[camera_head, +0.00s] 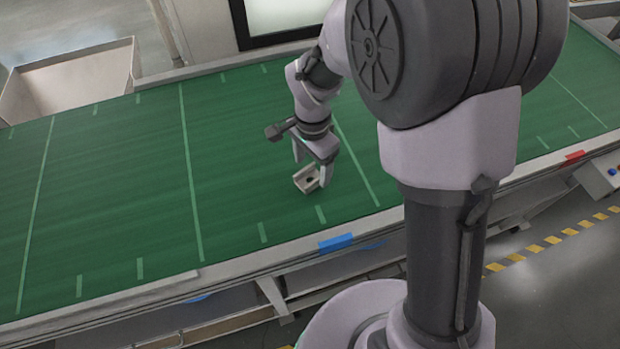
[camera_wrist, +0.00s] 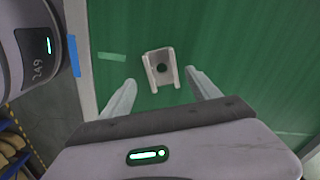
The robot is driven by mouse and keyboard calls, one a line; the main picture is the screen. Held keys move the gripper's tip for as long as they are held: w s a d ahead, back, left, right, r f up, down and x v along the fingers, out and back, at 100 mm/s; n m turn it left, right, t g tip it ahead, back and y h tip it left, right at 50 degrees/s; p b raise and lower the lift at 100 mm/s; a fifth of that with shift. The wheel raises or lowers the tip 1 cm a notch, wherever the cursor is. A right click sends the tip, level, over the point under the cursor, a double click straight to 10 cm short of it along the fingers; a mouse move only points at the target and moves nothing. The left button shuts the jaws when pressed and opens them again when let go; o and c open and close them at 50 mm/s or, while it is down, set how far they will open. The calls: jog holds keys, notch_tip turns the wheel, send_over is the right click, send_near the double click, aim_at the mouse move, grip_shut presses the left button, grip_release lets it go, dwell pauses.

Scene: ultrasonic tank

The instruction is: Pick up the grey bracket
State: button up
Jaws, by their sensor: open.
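The grey bracket (camera_head: 306,179) is a small U-shaped piece with a dark round hole, lying on the green belt under my gripper. In the wrist view the bracket (camera_wrist: 158,69) lies just beyond the fingertips, roughly in line with the gap between them. My gripper (camera_head: 311,171) is open and points down, its fingers on either side of the bracket in the head view. In the wrist view my gripper (camera_wrist: 162,79) has both fingers apart with nothing between them. I cannot tell the exact height of the fingertips above the belt.
The green belt (camera_head: 120,190) is marked with pale lines and is otherwise clear around the bracket. A metal rail (camera_head: 250,262) with a blue marker (camera_head: 336,243) and a red marker (camera_head: 575,155) runs along the near edge. A bin-like opening (camera_head: 70,85) is at the far left.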

aim_at(310, 174)
jog(key=f, duration=0.2)
jog(key=f+b, duration=0.1)
jog(key=f, duration=0.1)
jog(key=shift+a, duration=0.35)
jog(key=shift+w+f, duration=0.1)
jog(key=shift+f, duration=0.1)
jog(key=shift+d+r, duration=0.1)
jog(key=shift+r, duration=0.05)
jog(key=shift+c, duration=0.6)
grip_shut()
jog(key=shift+r, duration=0.1)
